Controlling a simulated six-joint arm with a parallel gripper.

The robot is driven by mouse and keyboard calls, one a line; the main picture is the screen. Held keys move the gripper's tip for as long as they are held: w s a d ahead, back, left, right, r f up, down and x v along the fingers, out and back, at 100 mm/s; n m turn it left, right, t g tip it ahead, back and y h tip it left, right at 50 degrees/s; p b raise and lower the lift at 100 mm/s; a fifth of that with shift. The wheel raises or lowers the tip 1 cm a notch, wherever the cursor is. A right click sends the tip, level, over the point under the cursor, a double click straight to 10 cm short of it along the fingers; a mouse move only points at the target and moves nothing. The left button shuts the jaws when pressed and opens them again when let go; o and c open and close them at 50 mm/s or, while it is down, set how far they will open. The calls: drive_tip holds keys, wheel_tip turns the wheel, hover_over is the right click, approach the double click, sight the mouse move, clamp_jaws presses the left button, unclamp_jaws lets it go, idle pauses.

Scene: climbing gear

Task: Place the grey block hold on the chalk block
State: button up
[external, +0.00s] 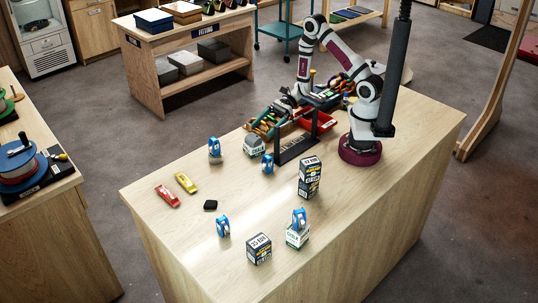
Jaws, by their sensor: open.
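A grey block hold (254,138) sits on top of a white and green chalk block (254,151) near the back left of the wooden table. The two touch, and the hold looks upright. A second chalk block (297,239) stands near the front with a blue pulley-like piece (299,218) on top. My gripper (283,107) is open, behind and to the right of the grey hold and apart from it, near a wooden tray. Its fingertips are small and partly lost against the clutter.
A dark sign stand (297,148) stands right of the hold. Stacked dark boxes (309,177), another dark box (258,249), blue pieces (214,150), red (167,196) and yellow (186,183) items and a small black piece (210,205) occupy the table. The left front is clear.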

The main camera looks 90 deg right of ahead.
drive_tip(key=v, duration=0.7)
drive_tip(key=shift+s+d, duration=0.25)
drive_tip(key=s+a+r+n+g, duration=0.1)
drive_tip(key=a+r+n+g, duration=0.1)
drive_tip(key=a+r+n, duration=0.1)
drive_tip(key=s+a+r+n+g, duration=0.1)
drive_tip(key=a+r+n+g, duration=0.1)
drive_tip(key=a+r+n, duration=0.1)
drive_tip(key=s+a+r+n+g+y, duration=0.1)
drive_tip(key=a+r+n+g, duration=0.1)
drive_tip(key=a+r+n, duration=0.2)
drive_tip(key=shift+s+a, duration=0.3)
drive_tip(key=shift+s, duration=0.1)
drive_tip(key=s+a+r+n+g+h, duration=0.1)
drive_tip(key=s+n+g+h, duration=0.1)
drive_tip(key=s+n+h, duration=0.2)
drive_tip(key=s+a+r+n+g+h, duration=0.1)
drive_tip(key=s+n+h, duration=0.3)
drive_tip(key=s+n, duration=0.3)
drive_tip(key=s, duration=0.4)
drive_tip(key=shift+r+g, duration=0.35)
drive_tip(key=shift+g, duration=0.05)
drive_tip(key=shift+s+a, duration=0.1)
